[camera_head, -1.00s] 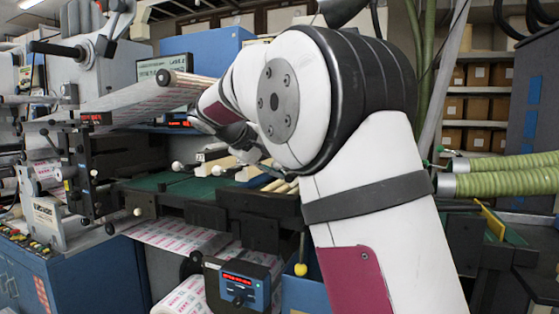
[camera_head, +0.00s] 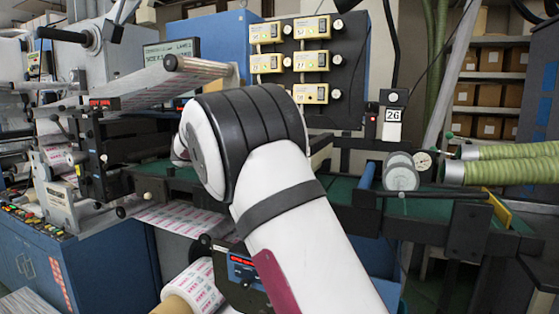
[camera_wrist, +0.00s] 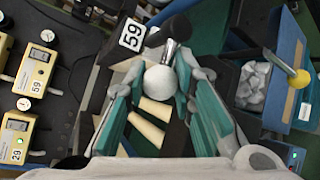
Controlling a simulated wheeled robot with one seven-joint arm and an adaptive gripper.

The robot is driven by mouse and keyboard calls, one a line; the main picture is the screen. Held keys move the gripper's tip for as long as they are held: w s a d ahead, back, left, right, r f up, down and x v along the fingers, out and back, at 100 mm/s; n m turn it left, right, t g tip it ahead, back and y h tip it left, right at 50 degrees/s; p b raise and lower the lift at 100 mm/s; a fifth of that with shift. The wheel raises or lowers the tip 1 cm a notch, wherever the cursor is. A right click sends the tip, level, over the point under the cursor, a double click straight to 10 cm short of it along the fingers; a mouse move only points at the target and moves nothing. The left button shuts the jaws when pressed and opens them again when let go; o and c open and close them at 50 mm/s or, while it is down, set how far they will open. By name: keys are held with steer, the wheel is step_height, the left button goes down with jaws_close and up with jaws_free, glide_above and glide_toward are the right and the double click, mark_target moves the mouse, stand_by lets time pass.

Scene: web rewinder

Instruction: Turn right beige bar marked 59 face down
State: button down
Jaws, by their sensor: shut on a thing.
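My gripper (camera_wrist: 163,75) has teal finger pads and is shut on a white ball knob (camera_wrist: 160,82) at the end of a short metal stem. In the head view my gripper and these bars are hidden behind my arm.
Beige gauge units (camera_wrist: 35,69) stand close on the left in the wrist view; the panel (camera_head: 290,62) shows in the head view. A plate marked 26 (camera_head: 392,115) stands above rollers (camera_head: 400,172).

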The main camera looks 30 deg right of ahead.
steer(key=shift+d, duration=0.1)
stand_by(0.5)
steer(key=c, duration=1.3)
jaws_free()
steer(key=shift+c, duration=0.2)
steer(key=v, duration=1.2)
steer(key=shift+f, duration=0.15)
